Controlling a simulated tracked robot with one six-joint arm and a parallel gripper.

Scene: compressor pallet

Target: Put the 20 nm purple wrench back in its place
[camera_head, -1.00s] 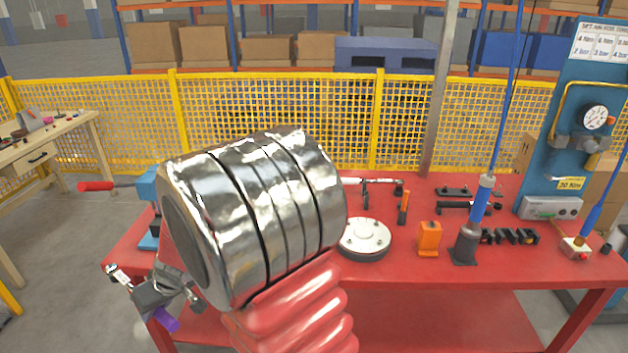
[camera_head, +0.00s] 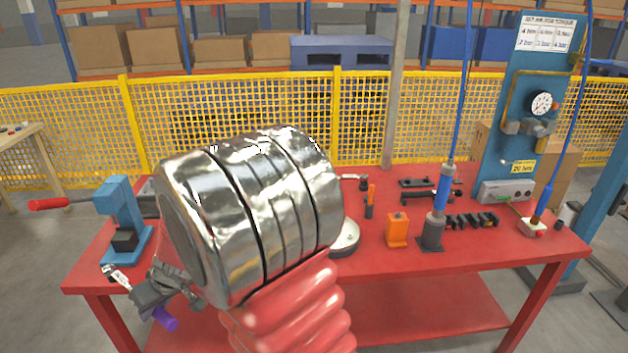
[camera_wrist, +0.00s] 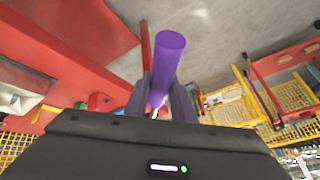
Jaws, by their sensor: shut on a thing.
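The purple wrench is held in my gripper (camera_head: 163,294). Its purple grip end (camera_head: 167,319) pokes out below the jaws, and a silver ratchet-like end (camera_head: 118,279) sticks out at the upper left. In the wrist view the purple handle (camera_wrist: 167,62) stands out between the two fingers (camera_wrist: 160,98), which are shut on it. My gripper is at the front left of the red table (camera_head: 350,266), near its edge in the head view. Whether the wrench touches the table cannot be told. An empty place for it cannot be made out; my arm hides part of the table.
A blue press (camera_head: 119,207) with a red handle stands at the table's left. An orange block (camera_head: 397,230), a blue tool on a dark stand (camera_head: 434,228) and a black rack (camera_head: 472,221) stand to the right. A blue gauge panel (camera_head: 525,120) rises behind. Yellow fencing (camera_head: 245,110) runs behind the table.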

